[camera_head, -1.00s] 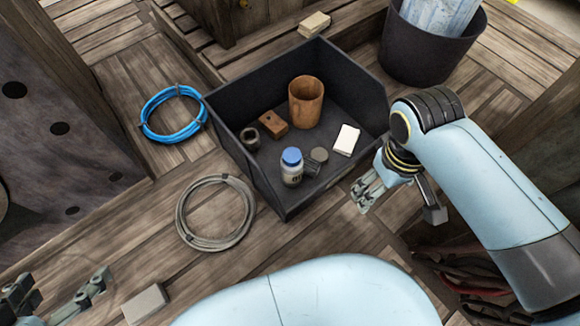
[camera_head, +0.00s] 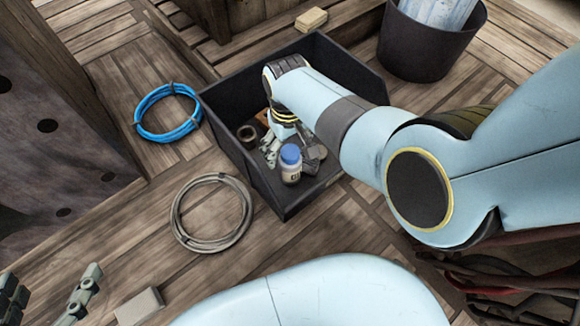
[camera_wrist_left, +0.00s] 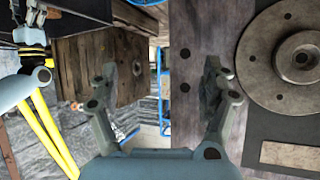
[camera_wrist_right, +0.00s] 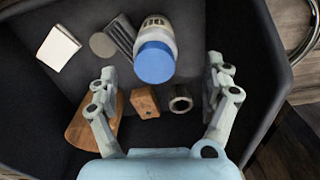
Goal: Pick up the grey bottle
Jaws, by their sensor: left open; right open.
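The bottle (camera_head: 291,166) is pale grey with a blue cap and a dark label mark. It stands in the front part of the dark bin (camera_head: 232,90). It also shows in the right wrist view (camera_wrist_right: 160,38), cap toward the camera. My right gripper (camera_head: 268,148) is open and empty inside the bin, just left of and behind the bottle in the head view. In the right wrist view the bottle lies ahead, between the lines of the two fingers. My left gripper (camera_head: 50,288) is open and empty at the lower left, away from the bin.
Blue (camera_head: 139,123) and grey (camera_head: 178,218) coils lie outside. A bucket (camera_head: 425,50) stands behind.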

